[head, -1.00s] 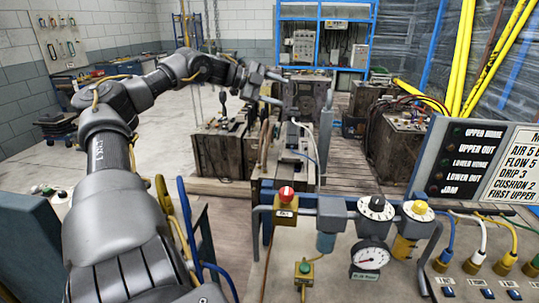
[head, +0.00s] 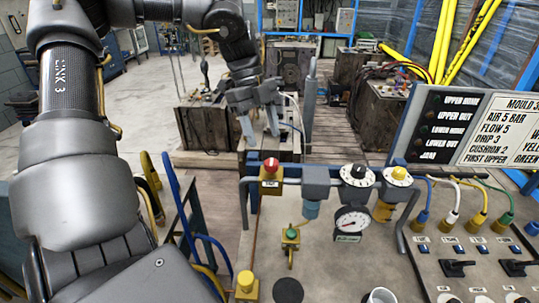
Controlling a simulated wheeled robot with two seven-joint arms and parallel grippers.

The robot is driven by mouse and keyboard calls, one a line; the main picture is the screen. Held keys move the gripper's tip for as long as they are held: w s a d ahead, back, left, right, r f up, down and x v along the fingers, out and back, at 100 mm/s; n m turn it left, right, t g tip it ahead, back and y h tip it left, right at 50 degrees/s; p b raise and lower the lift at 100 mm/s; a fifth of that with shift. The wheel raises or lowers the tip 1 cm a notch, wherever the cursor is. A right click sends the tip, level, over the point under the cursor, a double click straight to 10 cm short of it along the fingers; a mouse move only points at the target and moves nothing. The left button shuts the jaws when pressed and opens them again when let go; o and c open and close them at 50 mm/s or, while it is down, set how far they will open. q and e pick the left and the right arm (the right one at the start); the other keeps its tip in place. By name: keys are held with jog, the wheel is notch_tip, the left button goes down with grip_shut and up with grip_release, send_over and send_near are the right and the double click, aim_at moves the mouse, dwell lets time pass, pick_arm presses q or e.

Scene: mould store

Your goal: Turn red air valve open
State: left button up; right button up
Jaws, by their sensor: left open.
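The knob is fully visible. My right gripper is not in view.
Right of the valve stand a grey regulator (head: 318,182), a black dial knob (head: 357,174), a yellow knob (head: 399,174) and a pressure gauge (head: 351,223). A small yellow valve with a green top (head: 291,236) is nearer. A sign board (head: 440,135) rises at right. Blue rails (head: 175,190) stand left.

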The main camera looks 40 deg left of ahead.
aim_at(271, 162)
pick_arm(q)
jog(key=p+x, duration=0.1)
jog(key=x, duration=0.6)
